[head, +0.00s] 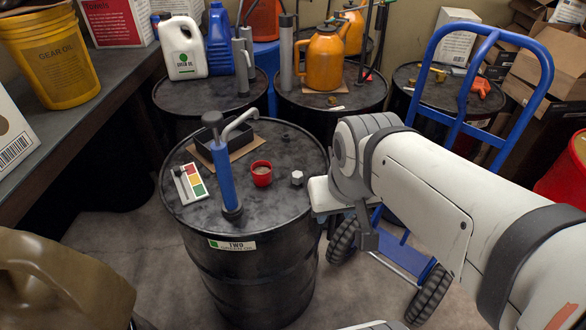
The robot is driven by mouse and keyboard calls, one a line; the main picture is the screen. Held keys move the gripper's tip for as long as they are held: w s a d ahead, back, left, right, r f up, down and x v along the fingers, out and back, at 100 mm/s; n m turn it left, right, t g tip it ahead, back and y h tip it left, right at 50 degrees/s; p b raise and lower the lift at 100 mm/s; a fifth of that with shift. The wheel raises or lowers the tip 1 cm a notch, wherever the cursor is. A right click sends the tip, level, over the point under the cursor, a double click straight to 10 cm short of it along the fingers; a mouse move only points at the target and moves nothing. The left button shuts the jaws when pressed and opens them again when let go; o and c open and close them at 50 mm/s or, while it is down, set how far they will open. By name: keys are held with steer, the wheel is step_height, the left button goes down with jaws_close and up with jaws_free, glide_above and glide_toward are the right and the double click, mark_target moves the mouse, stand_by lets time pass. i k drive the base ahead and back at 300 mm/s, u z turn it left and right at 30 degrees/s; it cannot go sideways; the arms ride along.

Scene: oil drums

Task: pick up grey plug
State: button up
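A small grey plug (297,177) sits on the black lid of the front drum (250,262), near its right side. It looks upright and nothing touches it. My arm comes in from the right, and my gripper (325,194) is at its end, at the drum's right rim, just right of and slightly below the plug in the picture. A gap shows between them. The fingers cannot be made out, so I cannot tell whether they are open.
On the same lid stand a red cup (261,174), a blue hand pump (224,172), a card with coloured squares (190,183) and a cardboard piece (237,147). A blue hand truck (540,70) stands behind my arm. More drums stand behind.

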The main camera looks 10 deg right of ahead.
mark_target(298, 177)
steer(key=u, duration=0.05)
steer(key=k, duration=1.2)
steer(key=z, duration=0.8)
steer(key=i, duration=1.6)
steer(key=u, duration=1.45)
